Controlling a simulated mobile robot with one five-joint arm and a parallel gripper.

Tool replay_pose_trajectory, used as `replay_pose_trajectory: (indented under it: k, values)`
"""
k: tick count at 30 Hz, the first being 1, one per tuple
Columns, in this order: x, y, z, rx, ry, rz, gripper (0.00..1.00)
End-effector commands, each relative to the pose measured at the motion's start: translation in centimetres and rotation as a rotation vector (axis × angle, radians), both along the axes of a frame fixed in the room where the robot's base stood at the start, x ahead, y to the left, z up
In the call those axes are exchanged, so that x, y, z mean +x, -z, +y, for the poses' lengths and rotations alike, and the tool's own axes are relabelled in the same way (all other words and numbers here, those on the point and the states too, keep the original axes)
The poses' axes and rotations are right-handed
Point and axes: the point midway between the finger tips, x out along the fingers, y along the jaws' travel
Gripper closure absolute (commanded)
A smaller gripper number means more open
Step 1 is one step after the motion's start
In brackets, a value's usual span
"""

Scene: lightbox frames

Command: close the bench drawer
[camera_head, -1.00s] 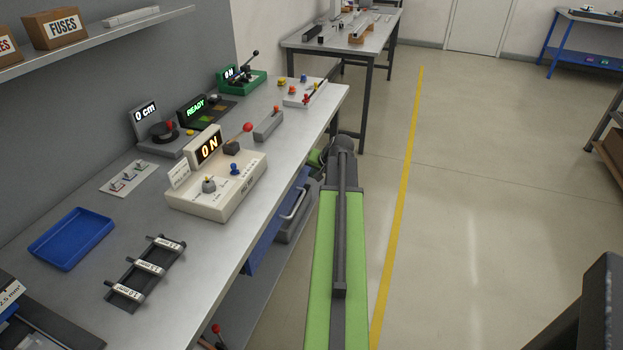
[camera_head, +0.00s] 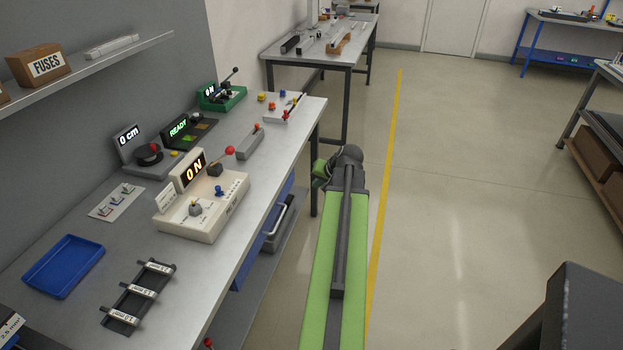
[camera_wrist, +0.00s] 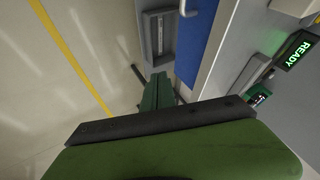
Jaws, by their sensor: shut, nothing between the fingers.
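The bench drawer has a blue front (camera_head: 248,262) under the edge of the grey workbench, left of my arm in the head view. A silver bar handle (camera_head: 280,222) stands out from it. How far the drawer stands out is hard to tell. In the wrist view the blue front (camera_wrist: 200,38) is at the upper middle, with part of its handle (camera_wrist: 184,8) at the top edge. My gripper (camera_wrist: 158,92) is shut and empty, with green fingers, apart from the blue front. In the head view my gripper is mostly hidden behind my arm.
The workbench top (camera_head: 215,280) holds a cream control box (camera_head: 205,218), a blue tray (camera_head: 64,266) and a black rack (camera_head: 138,297). A grey box (camera_wrist: 160,36) is beside the drawer front in the wrist view. Open floor (camera_head: 450,230) lies to the right.

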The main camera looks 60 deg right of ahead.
Motion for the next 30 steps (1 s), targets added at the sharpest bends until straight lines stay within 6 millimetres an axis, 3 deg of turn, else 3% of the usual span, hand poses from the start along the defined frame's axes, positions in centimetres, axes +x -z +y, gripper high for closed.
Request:
replay_pose_trajectory:
  k: [1, 8, 10, 12, 14, 16, 18, 22, 26, 30]
  values:
    - [-0.3, -0.7, 0.2, 0.0, 0.0, 0.0, 1.0]
    - [-0.5, -0.6, 0.6, 0.012, -0.006, 0.002, 1.0]
    - [-0.3, -0.4, 2.3, 0.082, -0.032, -0.002, 1.0]
    - [0.0, -0.4, 5.7, 0.22, -0.084, -0.035, 1.0]
    - [-0.9, 0.0, 8.2, 0.356, -0.125, -0.083, 1.0]
    - [-3.0, 0.3, 9.9, 0.489, -0.156, -0.154, 1.0]
    - [-5.1, 0.3, 9.9, 0.551, -0.158, -0.211, 1.0]
    - [-7.5, 0.9, 8.2, 0.546, -0.108, -0.238, 1.0]
    - [-7.7, 0.7, 8.1, 0.544, -0.102, -0.238, 1.0]
    - [-6.8, 1.8, 8.4, 0.543, -0.104, -0.236, 1.0]
